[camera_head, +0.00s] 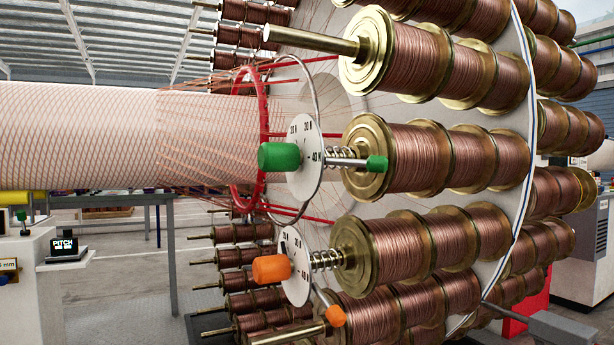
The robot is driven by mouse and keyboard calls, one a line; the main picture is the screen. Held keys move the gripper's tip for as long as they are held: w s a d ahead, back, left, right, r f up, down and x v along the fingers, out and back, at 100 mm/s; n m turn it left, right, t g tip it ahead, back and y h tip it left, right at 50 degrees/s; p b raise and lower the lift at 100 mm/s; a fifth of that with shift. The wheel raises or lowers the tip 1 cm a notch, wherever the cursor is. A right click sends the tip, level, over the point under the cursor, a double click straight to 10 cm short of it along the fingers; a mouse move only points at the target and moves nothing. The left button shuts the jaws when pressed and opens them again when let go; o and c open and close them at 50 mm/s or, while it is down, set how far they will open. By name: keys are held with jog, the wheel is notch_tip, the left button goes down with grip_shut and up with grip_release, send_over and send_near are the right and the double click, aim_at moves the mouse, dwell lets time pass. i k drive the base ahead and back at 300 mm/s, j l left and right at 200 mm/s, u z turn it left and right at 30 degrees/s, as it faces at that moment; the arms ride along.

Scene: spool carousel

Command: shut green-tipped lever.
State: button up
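The green-tipped lever (376,163) is a short rod with a green tip, reaching right from the spring behind a white dial, in front of a copper wire spool. A larger green knob (279,156) sits on the left of the same white dial (305,157), which is marked with N values. The lever's rod lies nearly level, with its tip overlapping the spool's brass flange in the picture. I cannot tell whether the tip touches the spool. My gripper is not in view.
Below is a similar dial (295,265) with an orange knob (271,268) and an orange-tipped lever (336,316). Copper spools (450,160) crowd the carousel plate. A brass rod (312,40) juts left at the top. A wire-wrapped tube (80,130) runs left.

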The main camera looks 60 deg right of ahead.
aim_at(375, 164)
jog(key=z, duration=0.4)
jog(key=l+z, duration=0.1)
jog(key=z, duration=1.15)
jog(key=l+z, duration=0.1)
jog(key=z, duration=0.3)
jog(key=i, duration=0.05)
